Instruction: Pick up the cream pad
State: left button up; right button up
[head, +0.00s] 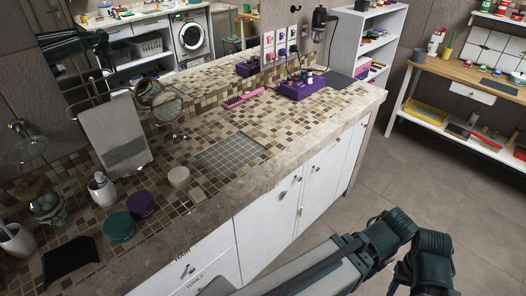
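The cream pad (179,177) is a small round, pale puck on the mosaic-tiled counter (215,120), left of the grey tile grid (232,154). Its top is uncovered and nothing touches it from above. A purple pad (141,204) and a teal pad (119,226) lie in a line toward the lower left of it. Parts of one of my arms cross the lower right, below the counter front and well apart from the pad. No fingertips of either gripper can be made out in the head view.
A white soap dispenser (102,190) and a standing mirror (161,102) are near the pads. A black cloth-like item (70,258) lies at lower left. A pink comb (243,98) and purple box (303,86) are farther back. White cabinet doors (285,200) face the open floor.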

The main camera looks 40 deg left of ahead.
aim_at(197, 196)
jog(key=u, duration=2.1)
